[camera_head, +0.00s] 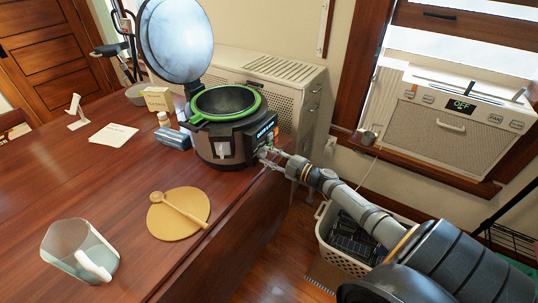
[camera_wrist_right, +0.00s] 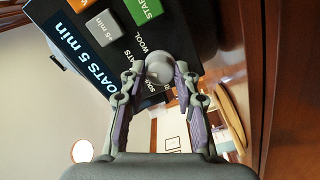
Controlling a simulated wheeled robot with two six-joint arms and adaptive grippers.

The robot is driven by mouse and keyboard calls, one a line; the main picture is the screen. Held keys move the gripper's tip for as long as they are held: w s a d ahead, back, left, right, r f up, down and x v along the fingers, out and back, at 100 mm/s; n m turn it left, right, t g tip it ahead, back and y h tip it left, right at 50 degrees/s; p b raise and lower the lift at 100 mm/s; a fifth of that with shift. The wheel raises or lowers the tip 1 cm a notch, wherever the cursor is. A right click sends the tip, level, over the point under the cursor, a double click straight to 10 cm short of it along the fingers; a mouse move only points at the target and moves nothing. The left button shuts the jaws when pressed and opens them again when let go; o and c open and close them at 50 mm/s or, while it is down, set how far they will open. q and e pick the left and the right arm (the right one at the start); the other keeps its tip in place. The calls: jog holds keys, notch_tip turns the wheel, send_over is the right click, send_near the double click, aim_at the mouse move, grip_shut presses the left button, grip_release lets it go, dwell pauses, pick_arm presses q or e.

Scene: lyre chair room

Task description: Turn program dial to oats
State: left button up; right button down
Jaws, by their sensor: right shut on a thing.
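The cooker (camera_head: 228,130) is dark with a green-rimmed pot and a raised round lid (camera_head: 176,40). It stands at the table's right edge. My right gripper (camera_head: 265,154) reaches its front panel from the right. In the right wrist view, the gripper (camera_wrist_right: 165,72) is shut on the round grey program dial (camera_wrist_right: 160,66), one finger on each side. The display (camera_wrist_right: 75,70) shows "OATS 5 min". Printed labels beside the dial are partly hidden by the fingers, so I cannot read where the dial points. An orange, a grey "+5 min" and a green start button are above. My left gripper is out of view.
A glass pitcher (camera_head: 80,252), a round board (camera_head: 170,222) with a wooden spoon (camera_head: 182,210) and a blue box (camera_head: 172,139) are on the table. A white basket (camera_head: 328,243) stands on the floor below my right arm.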

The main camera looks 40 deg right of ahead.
jog(key=shift+m, duration=0.3)
jog(key=c, duration=1)
grip_release()
jog(key=shift+o, duration=0.2)
jog(key=shift+s+d, duration=0.1)
jog(key=shift+s, duration=0.1)
jog(key=v, duration=1.1)
jog(key=shift+s, duration=0.3)
jog(key=shift+d, duration=0.1)
